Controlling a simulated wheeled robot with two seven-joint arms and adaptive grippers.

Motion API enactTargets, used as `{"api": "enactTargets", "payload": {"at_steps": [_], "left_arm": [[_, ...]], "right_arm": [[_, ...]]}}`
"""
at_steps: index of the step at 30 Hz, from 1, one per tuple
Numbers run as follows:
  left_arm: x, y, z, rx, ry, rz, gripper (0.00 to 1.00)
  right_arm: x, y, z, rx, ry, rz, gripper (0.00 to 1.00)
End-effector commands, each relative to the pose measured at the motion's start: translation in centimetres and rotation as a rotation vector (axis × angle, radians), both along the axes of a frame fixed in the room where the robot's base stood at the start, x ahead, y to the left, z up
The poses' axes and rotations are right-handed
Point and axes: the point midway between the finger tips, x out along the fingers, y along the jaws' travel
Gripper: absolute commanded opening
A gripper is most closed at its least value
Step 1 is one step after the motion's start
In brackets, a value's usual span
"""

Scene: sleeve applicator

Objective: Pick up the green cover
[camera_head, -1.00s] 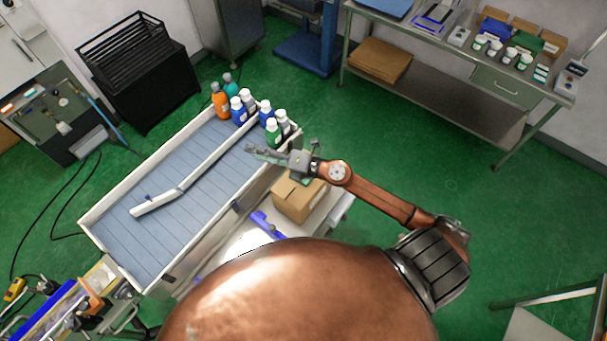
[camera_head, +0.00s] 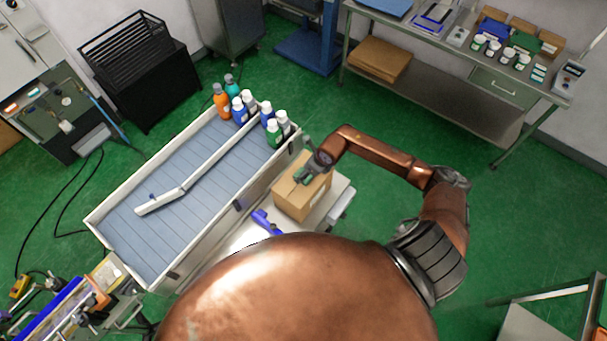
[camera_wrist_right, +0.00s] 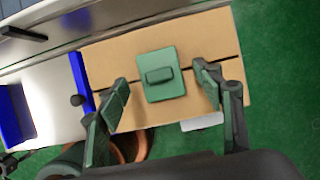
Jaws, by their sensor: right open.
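The green cover (camera_wrist_right: 166,85) is a small flat plate with a raised grip block on it. It lies on top of the brown cardboard box (camera_wrist_right: 212,38), seen in the right wrist view. In the head view the box (camera_head: 297,202) stands at the conveyor's side, and the cover (camera_head: 300,178) is partly hidden by my arm. My right gripper (camera_wrist_right: 164,88) is open above the box, one finger on each side of the cover, apart from it. In the head view my right gripper (camera_head: 304,175) is small over the box top. My left gripper is not in view.
The conveyor (camera_head: 205,180) with a white guide rail (camera_head: 185,188) runs beside the box. Several bottles (camera_head: 250,110) stand at its far end. A blue clamp-like part (camera_head: 265,222) lies next to the box. A metal bench (camera_head: 460,65) holds jars at the back right.

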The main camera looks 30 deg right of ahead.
Motion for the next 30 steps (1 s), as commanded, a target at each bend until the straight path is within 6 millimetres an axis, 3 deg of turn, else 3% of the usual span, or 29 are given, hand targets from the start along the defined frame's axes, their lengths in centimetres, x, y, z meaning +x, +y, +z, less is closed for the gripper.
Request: {"api": "enactTargets", "payload": {"at_steps": [6,14,30], "left_arm": [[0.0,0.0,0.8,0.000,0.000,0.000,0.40],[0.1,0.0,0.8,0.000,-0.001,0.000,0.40],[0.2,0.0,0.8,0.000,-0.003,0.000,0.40]], "right_arm": [[0.9,0.5,-2.2,0.003,-0.001,-0.001,0.61],[1.0,0.5,-2.5,0.000,-0.001,0.000,0.61],[1.0,0.5,-2.5,0.002,-0.001,-0.001,0.24]]}}
